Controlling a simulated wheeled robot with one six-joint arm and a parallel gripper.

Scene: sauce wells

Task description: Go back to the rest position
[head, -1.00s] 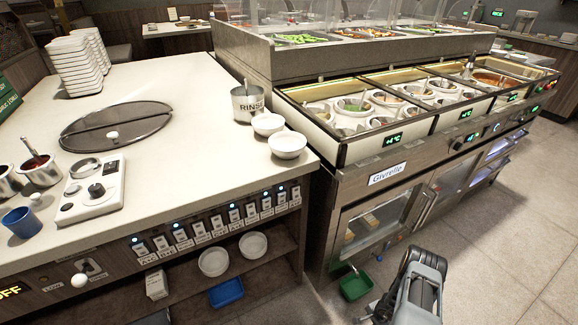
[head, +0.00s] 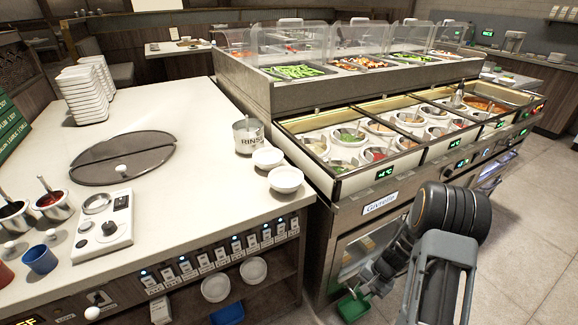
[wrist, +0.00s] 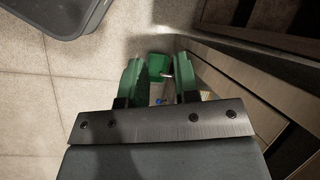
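My gripper (wrist: 158,75) shows in the wrist view with its two green fingers spread apart. Nothing is held between them, and they point down toward the floor. In the head view my dark arm is folded at the lower right, in front of the sauce counter.
The counter holds several sauce wells. A white worktop (head: 200,110) lies left. Open tiled floor (head: 520,250) is right.

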